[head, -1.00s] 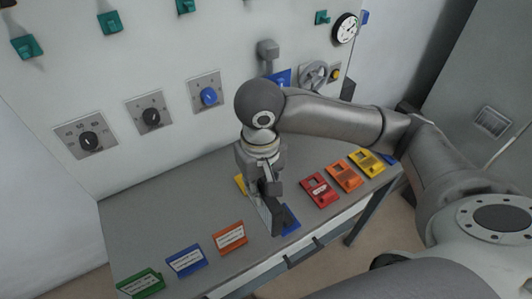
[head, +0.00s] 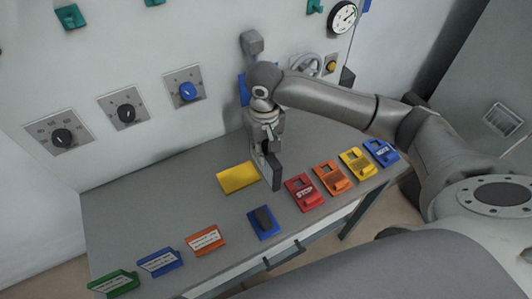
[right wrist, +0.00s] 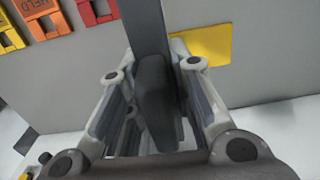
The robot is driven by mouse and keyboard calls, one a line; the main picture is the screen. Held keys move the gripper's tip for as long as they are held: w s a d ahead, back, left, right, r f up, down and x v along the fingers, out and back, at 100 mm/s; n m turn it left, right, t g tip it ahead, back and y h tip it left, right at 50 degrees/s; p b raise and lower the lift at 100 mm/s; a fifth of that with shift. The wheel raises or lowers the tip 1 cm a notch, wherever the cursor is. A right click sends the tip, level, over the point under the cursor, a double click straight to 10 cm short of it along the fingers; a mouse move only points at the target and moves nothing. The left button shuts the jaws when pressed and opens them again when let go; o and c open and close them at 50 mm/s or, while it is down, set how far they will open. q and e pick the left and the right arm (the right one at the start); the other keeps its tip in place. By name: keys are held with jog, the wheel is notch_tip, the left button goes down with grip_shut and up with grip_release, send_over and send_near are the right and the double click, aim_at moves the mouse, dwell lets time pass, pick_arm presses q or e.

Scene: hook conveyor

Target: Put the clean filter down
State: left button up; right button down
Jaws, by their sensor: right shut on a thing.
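My right gripper (head: 266,151) is shut on a dark grey upright slab (head: 274,172), taken as the clean filter. It hangs over the table, just right of a bare yellow mat (head: 236,178). In the right wrist view the slab (right wrist: 150,25) stands between my fingers (right wrist: 156,90), with the yellow mat (right wrist: 203,43) behind to the right. Whether the slab's lower end touches the table is unclear. A blue mat (head: 256,232) closer to the front edge carries another dark block (head: 264,218). My left gripper is not in view.
Red (head: 304,193), orange (head: 331,178), yellow (head: 357,163) and blue (head: 381,152) tags lie on the right. The grey table (head: 150,205) is clear at back left. A knob panel rises behind.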

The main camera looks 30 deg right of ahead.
jog(key=shift+w+d+f, duration=0.3)
jog(key=shift+w+f, duration=0.15)
jog(key=shift+f, duration=0.2)
jog(key=shift+w+d+f, duration=0.25)
jog(key=shift+w+f, duration=0.15)
jog(key=shift+f, duration=0.2)
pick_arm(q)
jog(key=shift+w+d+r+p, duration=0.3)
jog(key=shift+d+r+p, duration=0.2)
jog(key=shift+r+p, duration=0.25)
pick_arm(e)
notch_tip(320, 180, down, 4)
jog(key=shift+w+d+r, duration=0.15)
jog(key=shift+r, duration=0.05)
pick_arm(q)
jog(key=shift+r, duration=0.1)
pick_arm(e)
jog(key=shift+f, duration=0.1)
jog(key=c, duration=1.3)
grip_release()
